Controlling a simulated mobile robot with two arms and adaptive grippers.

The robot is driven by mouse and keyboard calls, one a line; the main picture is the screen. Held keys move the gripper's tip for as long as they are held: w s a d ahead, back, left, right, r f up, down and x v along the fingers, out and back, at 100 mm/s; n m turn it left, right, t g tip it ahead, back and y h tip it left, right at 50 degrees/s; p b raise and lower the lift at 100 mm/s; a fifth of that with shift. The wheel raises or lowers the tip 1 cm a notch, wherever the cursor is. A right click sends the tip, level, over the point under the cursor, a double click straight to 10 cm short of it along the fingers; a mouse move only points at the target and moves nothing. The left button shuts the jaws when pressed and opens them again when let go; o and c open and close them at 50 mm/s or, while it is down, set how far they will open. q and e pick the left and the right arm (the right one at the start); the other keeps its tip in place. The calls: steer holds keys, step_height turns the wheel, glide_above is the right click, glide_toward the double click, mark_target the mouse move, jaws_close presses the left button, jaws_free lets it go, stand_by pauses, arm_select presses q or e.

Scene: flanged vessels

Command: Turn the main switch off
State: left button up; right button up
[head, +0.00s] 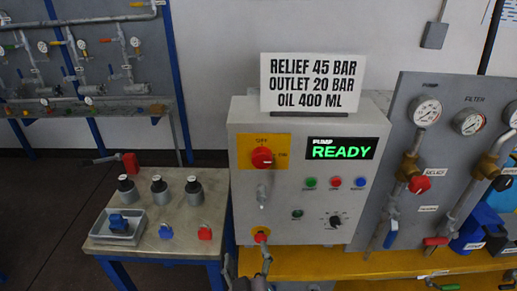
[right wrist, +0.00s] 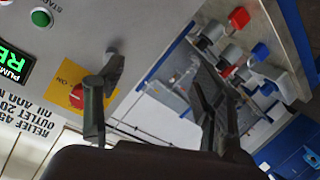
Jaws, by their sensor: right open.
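The main switch (head: 262,157) is a red rotary knob on a yellow plate, with OFF marked above it and ON to its right. I cannot clearly tell which way the knob points. The switch (right wrist: 76,96) also shows in the right wrist view, partly behind one finger. The grey control box (head: 240,220) carries the switch and a lit green READY display (head: 342,149). My left gripper is out of view.
A small bench (head: 150,246) at left holds several fittings and a grey tray (head: 98,232). A gauge panel (head: 395,125) with valves stands at right.

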steer(key=s+d+r+m+t+h+p, duration=0.1)
steer(key=d+r, duration=0.1)
steer(key=r, duration=0.6)
steer(key=s+d+r+m+t+h, duration=0.1)
steer(key=r+m+t, duration=0.1)
steer(key=r, duration=0.6)
steer(key=p, duration=0.2)
glide_toward(261, 162)
steer(key=w, duration=0.8)
steer(key=shift+w+d+r, duration=0.15)
steer(key=shift+w+r, duration=0.05)
steer(key=shift+w, duration=0.1)
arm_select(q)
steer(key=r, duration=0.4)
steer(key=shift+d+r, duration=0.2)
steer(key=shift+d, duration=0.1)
arm_select(e)
steer(key=shift+w, duration=0.35)
steer(key=c, duration=1.2)
steer(key=shift+o, duration=0.2)
